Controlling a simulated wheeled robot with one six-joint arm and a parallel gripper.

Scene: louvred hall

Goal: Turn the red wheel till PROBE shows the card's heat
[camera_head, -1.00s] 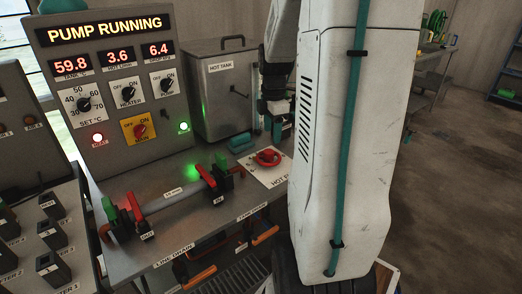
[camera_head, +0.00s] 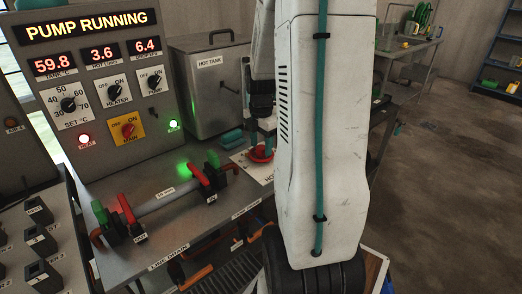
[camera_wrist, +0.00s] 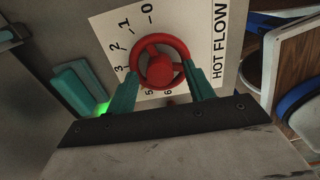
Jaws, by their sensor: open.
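The red wheel (camera_head: 258,157) sits on a white plate (camera_head: 243,166) at the bench's right, partly hidden by my arm. In the wrist view, the wheel (camera_wrist: 160,62) has spokes and a round hub. Its plate (camera_wrist: 208,28) reads HOT FLOW, with a scale from 0 to 6. My gripper (camera_wrist: 160,72) is open, its two teal fingers on either side of the wheel's near half. I cannot tell if they touch the rim. In the head view, my gripper (camera_head: 264,138) is down at the wheel. No PROBE display or card is identifiable in view.
The panel (camera_head: 100,90) reads PUMP RUNNING, 59.8 tank, 3.6 hot flow and 6.4 drop. The hot tank (camera_head: 208,95) stands behind the wheel, with a teal block (camera_head: 231,138) between. A pipe (camera_head: 168,200) with red and green handles lies left.

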